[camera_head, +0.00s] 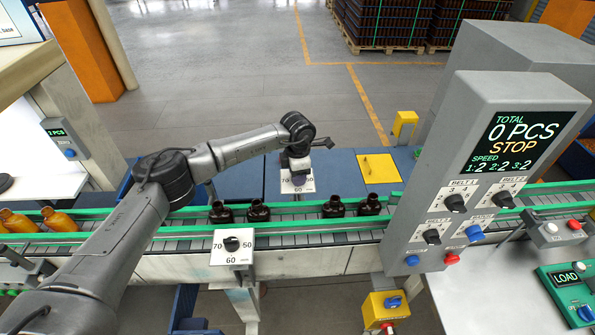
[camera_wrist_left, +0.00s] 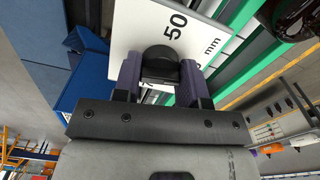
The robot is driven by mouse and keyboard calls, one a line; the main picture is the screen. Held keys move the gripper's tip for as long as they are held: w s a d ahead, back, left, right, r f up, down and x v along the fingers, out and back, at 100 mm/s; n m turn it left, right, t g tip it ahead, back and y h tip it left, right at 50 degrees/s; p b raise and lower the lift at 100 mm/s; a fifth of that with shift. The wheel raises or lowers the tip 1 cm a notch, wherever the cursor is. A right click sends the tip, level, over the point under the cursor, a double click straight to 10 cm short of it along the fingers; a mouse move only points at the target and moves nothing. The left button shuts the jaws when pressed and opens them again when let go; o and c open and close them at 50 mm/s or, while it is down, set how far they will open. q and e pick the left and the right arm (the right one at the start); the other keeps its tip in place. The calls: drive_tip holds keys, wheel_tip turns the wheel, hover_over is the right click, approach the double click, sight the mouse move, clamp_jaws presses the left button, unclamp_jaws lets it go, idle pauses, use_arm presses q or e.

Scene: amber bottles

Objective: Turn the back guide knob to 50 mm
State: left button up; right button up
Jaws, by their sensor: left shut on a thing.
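The back guide knob is a black round knob (camera_wrist_left: 160,65) on a white dial plate (camera_head: 286,187) behind the conveyor. My left gripper (camera_head: 298,179) reaches over the belt from the left and is at this plate. In the left wrist view my left gripper (camera_wrist_left: 163,82) has its two fingers on either side of the knob, shut on it. The plate there (camera_wrist_left: 135,20) shows "50" and "mm"; the other marks are partly covered. The knob's pointer is hidden, so its setting cannot be read. The right gripper is not in view.
Several dark bottles (camera_head: 259,210) stand on the conveyor (camera_head: 300,239) between green rails. A front guide knob (camera_head: 231,244) sits on a similar plate. A grey control panel (camera_head: 452,214) reading "0 PCS STOP" stands at right. Amber bottles (camera_head: 60,221) lie at the left.

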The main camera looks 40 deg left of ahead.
use_arm(q)
drive_tip(key=n+p, duration=0.1)
drive_tip(key=n, duration=0.2)
drive_tip(key=shift+r+n, duration=0.15)
drive_tip(key=shift+n, duration=0.25)
drive_tip(key=n+p, duration=0.2)
drive_tip(key=n, duration=0.2)
drive_tip(key=shift+n, duration=0.3)
drive_tip(key=n+p, duration=0.2)
drive_tip(key=n, duration=0.3)
drive_tip(key=shift+n+p, duration=0.55)
drive_tip(key=shift+n, duration=0.55)
drive_tip(key=o, duration=0.9)
